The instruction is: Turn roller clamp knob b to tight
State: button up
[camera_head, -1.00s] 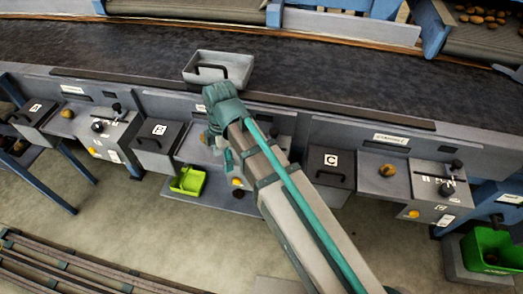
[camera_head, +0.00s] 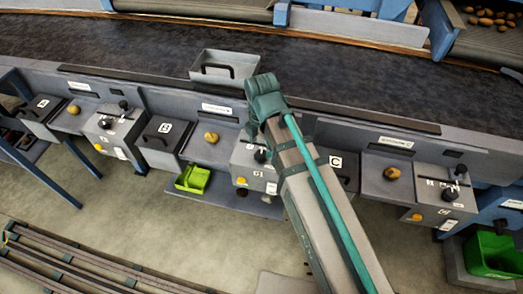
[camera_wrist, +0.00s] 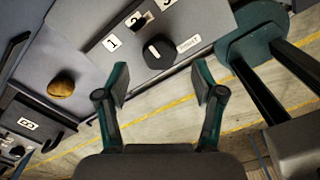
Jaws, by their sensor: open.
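Knob b (camera_wrist: 158,50) is a round black knob with a white pointer mark on a grey control box (camera_wrist: 190,22) in the wrist view. A small white label (camera_wrist: 189,43) sits beside it; its lettering is hard to read. In the head view, the knob (camera_head: 261,156) shows on the box (camera_head: 246,160) at station B, just left of my arm. My gripper (camera_wrist: 160,82) is open and empty in the wrist view. Its fingers are spread below the knob in the picture, apart from it. In the head view the fingertips are hidden.
A potato (camera_wrist: 61,85) rests on the tray left of the box. A black-lidded bin marked B (camera_head: 163,137) stands farther left. A lime-green bin (camera_head: 193,179) sits low in front. A grey tray (camera_head: 228,74) lies on the conveyor (camera_head: 120,47) behind my arm.

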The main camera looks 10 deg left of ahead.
aim_at(261, 154)
jog(key=shift+f, duration=1.95)
jog(key=shift+c, duration=0.3)
jog(key=c, duration=1.1)
